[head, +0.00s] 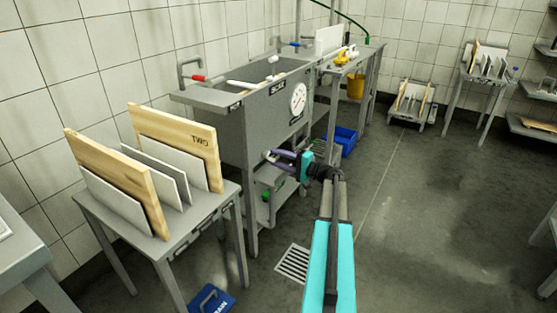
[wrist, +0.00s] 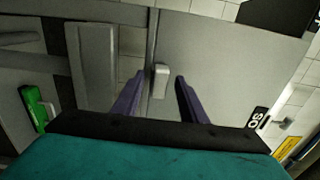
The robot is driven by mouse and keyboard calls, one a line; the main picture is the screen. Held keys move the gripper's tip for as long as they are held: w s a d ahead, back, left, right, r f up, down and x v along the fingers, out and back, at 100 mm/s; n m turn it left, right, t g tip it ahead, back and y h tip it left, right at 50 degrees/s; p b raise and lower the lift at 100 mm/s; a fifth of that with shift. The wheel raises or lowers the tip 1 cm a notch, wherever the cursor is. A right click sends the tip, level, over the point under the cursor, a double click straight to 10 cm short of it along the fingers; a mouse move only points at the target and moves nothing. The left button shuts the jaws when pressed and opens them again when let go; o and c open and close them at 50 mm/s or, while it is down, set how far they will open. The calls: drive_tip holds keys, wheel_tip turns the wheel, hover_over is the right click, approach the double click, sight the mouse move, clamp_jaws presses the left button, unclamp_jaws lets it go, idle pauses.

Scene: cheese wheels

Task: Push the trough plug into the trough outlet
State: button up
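The trough (head: 228,135) is a large grey metal basin on legs, with a round dial on its front. My gripper (head: 269,156) is low in front of it, with its purple fingers pointing left toward the trough. In the wrist view, my gripper (wrist: 161,77) has its two fingers apart. A small pale block (wrist: 160,82) shows between and beyond the fingers, against a grey panel; I cannot tell whether it is the plug or part of the outlet. Neither finger visibly touches it. I cannot make out the plug or the outlet for certain in either view.
A small table (head: 190,238) with upright boards stands at the left. A blue item (head: 211,299) and a floor drain (head: 293,263) are on the floor. A blue crate (head: 344,140) sits behind my gripper. A green object (wrist: 36,107) shows at the left.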

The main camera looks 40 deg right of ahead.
drive_tip(key=shift+s, duration=0.1)
drive_tip(key=p+v, duration=0.2)
drive_tip(key=v, duration=1.1)
drive_tip(key=shift+s, duration=0.25)
drive_tip(key=shift+d, duration=0.15)
idle(0.7)
